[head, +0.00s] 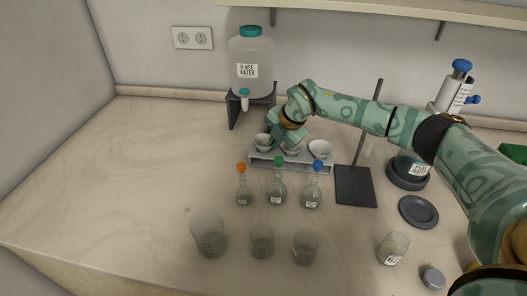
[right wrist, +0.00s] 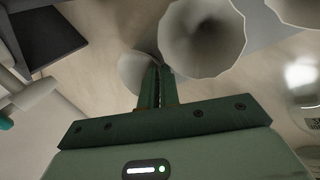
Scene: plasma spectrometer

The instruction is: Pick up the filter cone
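Three white filter cones stand in a row at the grey rack (head: 285,163) in the head view: a left one (head: 263,142), a middle one (head: 293,149) partly behind my gripper, and a right one (head: 320,149). My right gripper (head: 273,138) reaches down at the left cone. In the right wrist view its fingers (right wrist: 158,80) are nearly together, with the edge of a smaller-looking cone (right wrist: 134,72) at them; they appear shut on its wall. The fingers hide part of that cone. Another cone (right wrist: 202,35) is close beside the fingers. My left gripper is not in view.
The rinse water jug (head: 251,55) on its stand is behind the rack. Three stoppered flasks (head: 277,190) stand in front, with beakers (head: 209,235) nearer. A retort stand (head: 356,186) is to the right. The left counter is clear.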

